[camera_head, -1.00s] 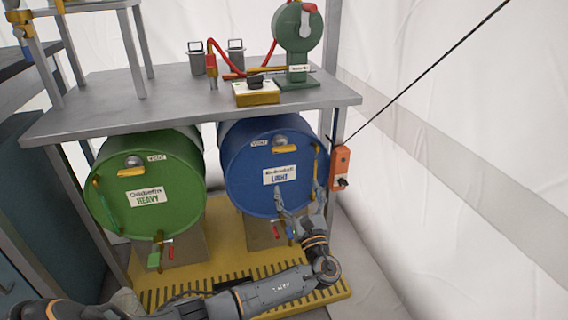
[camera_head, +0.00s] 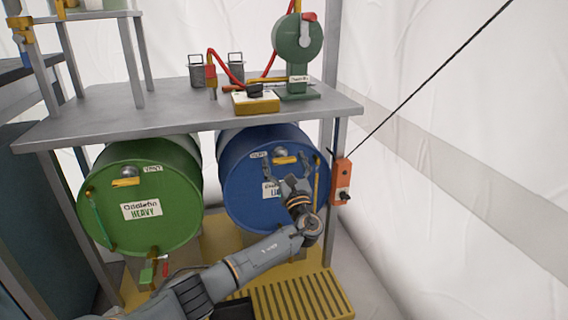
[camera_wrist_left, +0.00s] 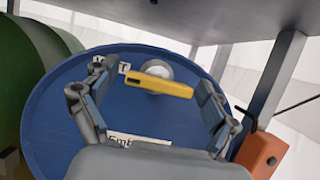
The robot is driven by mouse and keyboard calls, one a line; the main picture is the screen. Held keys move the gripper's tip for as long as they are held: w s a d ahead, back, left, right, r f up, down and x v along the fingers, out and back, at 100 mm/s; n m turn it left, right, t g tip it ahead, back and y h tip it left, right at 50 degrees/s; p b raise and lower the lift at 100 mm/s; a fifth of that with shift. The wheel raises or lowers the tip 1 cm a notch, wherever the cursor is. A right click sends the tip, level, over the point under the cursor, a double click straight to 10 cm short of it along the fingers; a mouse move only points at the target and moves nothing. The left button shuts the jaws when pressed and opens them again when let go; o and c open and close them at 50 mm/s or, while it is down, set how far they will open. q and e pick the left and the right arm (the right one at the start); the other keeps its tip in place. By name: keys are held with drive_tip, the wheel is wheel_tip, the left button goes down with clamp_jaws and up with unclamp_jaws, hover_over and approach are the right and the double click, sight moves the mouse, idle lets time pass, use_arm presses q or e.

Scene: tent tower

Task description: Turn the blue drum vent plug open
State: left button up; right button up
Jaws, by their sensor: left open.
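The blue drum (camera_head: 240,205) lies on its side under the table, its round end facing me. Its vent plug, a silver knob with a yellow bar handle (camera_head: 286,160), sits near the top of that end, beside a small vent label (camera_head: 258,155). The bar lies nearly level. My left gripper (camera_head: 283,166) is open in front of the drum end, just below the plug. In the left wrist view the yellow handle (camera_wrist_left: 160,86) sits between the spread fingers, near their tips, with gaps on both sides. The gripper hides part of the white drum label. My right gripper is not in view.
An orange switch box (camera_head: 341,182) hangs on the table post at the right. The table top (camera_head: 130,105) overhangs the drums. A yellow grated platform (camera_head: 300,298) lies below.

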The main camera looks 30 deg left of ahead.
use_arm(q)
drive_tip(key=c, duration=1.2)
drive_tip(key=shift+o, duration=0.2)
